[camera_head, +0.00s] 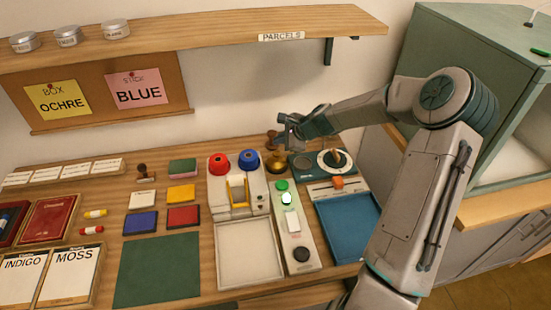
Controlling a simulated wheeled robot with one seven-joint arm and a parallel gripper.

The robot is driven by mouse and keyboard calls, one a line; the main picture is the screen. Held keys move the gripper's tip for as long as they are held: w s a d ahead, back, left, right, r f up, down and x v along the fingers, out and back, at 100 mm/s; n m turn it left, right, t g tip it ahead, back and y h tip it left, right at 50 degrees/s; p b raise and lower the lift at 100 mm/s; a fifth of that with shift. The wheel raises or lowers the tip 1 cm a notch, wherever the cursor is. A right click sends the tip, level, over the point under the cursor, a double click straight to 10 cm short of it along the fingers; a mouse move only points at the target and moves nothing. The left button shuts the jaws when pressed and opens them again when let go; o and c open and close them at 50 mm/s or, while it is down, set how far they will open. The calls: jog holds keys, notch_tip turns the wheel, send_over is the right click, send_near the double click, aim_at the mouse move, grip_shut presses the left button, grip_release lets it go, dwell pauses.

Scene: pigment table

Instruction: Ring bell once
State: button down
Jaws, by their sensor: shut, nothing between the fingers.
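A small brass-coloured rounded object (276,163), which looks like the bell, stands near the back of the table, right of the blue-topped container. My gripper (283,128) is at the end of my arm, which reaches in from the right. It is shut and empty, and appears above and just behind the brass object in the picture. The gap between them is hard to judge from this one view. The fingertips are small and not clear.
Red (219,164) and blue (248,160) tops stand left of the brass object. A wooden shelf (200,38) overhangs the back.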

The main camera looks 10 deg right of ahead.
jog(key=shift+f+b, duration=0.55)
jog(key=shift+f, duration=0.65)
dwell(1.0)
jog(key=shift+f+b, duration=0.4)
jog(key=shift+f+b, duration=0.5)
jog(key=shift+f, duration=0.1)
dwell(0.6)
jog(key=shift+r, duration=0.15)
jog(key=shift+r+p, duration=0.65)
jog(key=shift+r, duration=0.25)
jog(key=shift+r, duration=0.1)
jog(key=shift+r+p, duration=1.7)
jog(key=shift+r, duration=0.75)
